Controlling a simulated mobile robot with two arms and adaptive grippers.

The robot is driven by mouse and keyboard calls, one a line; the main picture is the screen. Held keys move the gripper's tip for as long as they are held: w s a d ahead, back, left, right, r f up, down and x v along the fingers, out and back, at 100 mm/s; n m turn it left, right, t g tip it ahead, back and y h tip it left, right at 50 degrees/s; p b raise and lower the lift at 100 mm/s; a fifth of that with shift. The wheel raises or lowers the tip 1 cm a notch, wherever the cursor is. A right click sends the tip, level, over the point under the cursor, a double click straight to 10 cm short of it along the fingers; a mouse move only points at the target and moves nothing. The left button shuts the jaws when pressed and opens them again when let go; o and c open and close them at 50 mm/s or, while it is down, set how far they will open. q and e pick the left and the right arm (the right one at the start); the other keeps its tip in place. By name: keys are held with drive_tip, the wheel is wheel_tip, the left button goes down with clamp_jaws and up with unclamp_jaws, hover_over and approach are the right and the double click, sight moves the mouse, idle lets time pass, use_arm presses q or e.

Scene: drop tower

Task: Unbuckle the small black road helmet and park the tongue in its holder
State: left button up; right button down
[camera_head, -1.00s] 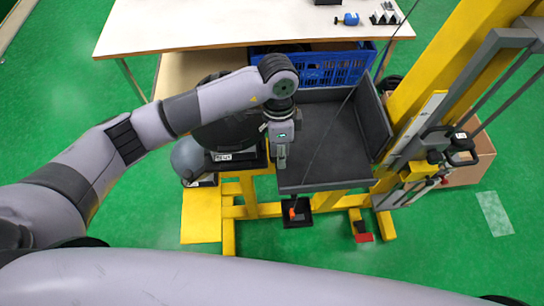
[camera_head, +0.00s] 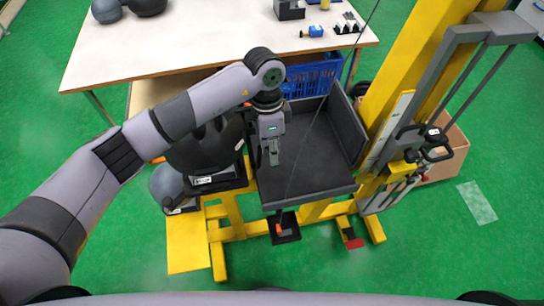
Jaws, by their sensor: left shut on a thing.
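A black helmet (camera_head: 205,150) sits on a small black stand with a white label, left of a dark tray. My left arm passes over part of it. My left gripper (camera_head: 273,160) points down just right of the helmet, over the tray's left edge. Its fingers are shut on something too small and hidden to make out. The strap, buckle and tongue cannot be told apart here, and neither can the tongue's holder. My right gripper is not in view.
The dark tray (camera_head: 318,150) looks empty, beside a yellow column (camera_head: 415,75). A thin cable crosses it. A grey ball (camera_head: 166,187) is at the left. Behind are a blue crate (camera_head: 315,75) and a white table (camera_head: 200,35). A small black square piece (camera_head: 285,237) is in front.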

use_arm(q)
drive_tip(key=w+r+b, duration=0.1)
drive_tip(key=w+r, duration=0.4)
drive_tip(key=w, duration=0.4)
drive_tip(key=shift+a+r, duration=0.3)
idle(0.3)
drive_tip(key=shift+a, duration=0.1)
drive_tip(key=w+a, duration=0.2)
drive_tip(key=a, duration=0.4)
drive_tip(key=shift+w+r, duration=0.2)
drive_tip(key=shift+w, duration=0.05)
idle(0.7)
drive_tip(key=shift+f, duration=0.3)
idle(0.5)
drive_tip(key=shift+s+f, duration=0.15)
drive_tip(key=shift+f, duration=0.45)
drive_tip(key=shift+s+d+f+b, duration=0.1)
drive_tip(key=shift+s+f+b, duration=0.15)
drive_tip(key=shift+f, duration=0.5)
drive_tip(key=shift+s+f+b, duration=0.1)
drive_tip(key=shift+f+b, duration=0.15)
drive_tip(key=shift+f, duration=0.45)
idle(2.0)
